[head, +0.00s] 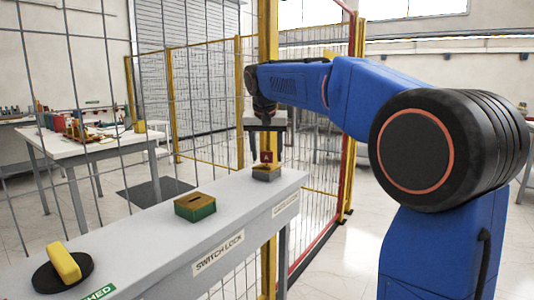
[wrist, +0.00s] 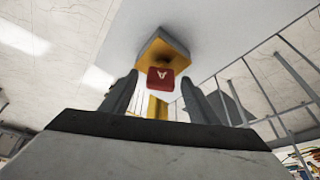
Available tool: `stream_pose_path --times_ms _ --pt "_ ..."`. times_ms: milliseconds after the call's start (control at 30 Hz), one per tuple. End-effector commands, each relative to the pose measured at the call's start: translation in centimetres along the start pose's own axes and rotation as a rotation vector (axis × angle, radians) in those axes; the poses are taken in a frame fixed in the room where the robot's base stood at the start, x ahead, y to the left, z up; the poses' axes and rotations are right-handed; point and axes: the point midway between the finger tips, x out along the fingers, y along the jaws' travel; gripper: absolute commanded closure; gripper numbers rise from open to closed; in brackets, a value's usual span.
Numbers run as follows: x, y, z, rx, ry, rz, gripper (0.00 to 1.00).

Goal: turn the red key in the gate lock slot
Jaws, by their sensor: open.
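The red key (head: 266,157), marked with a letter, stands upright on the small gate lock block (head: 266,174) at the far end of the grey shelf. My gripper (head: 267,163) points down over it, fingers open on either side of the key. In the wrist view, the red key (wrist: 160,80) sits between my two open fingers (wrist: 160,76), with a gap on each side. The yellow-sided lock block (wrist: 160,50) lies beyond it. The slot itself is hidden by the key.
A green and brown slotted block (head: 195,207) sits mid-shelf above the "SWITCH LOCK" label (head: 218,253). A yellow handle on a black disc (head: 63,264) is at the near left. Wire fencing (head: 210,100) stands behind the shelf (head: 150,225). The shelf between these items is clear.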

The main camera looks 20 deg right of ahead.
Motion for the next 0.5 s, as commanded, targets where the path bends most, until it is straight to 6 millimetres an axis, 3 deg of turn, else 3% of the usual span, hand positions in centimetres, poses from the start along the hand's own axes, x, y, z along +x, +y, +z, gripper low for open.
stream_pose_path --times_ms 33,233,500 --pt "-0.01 0.0 0.0 0.0 0.0 0.0 0.45" --pt "-0.02 0.01 0.0 0.0 0.0 0.0 0.92" --pt "0.0 -0.1 0.01 0.085 0.0 0.036 0.92"
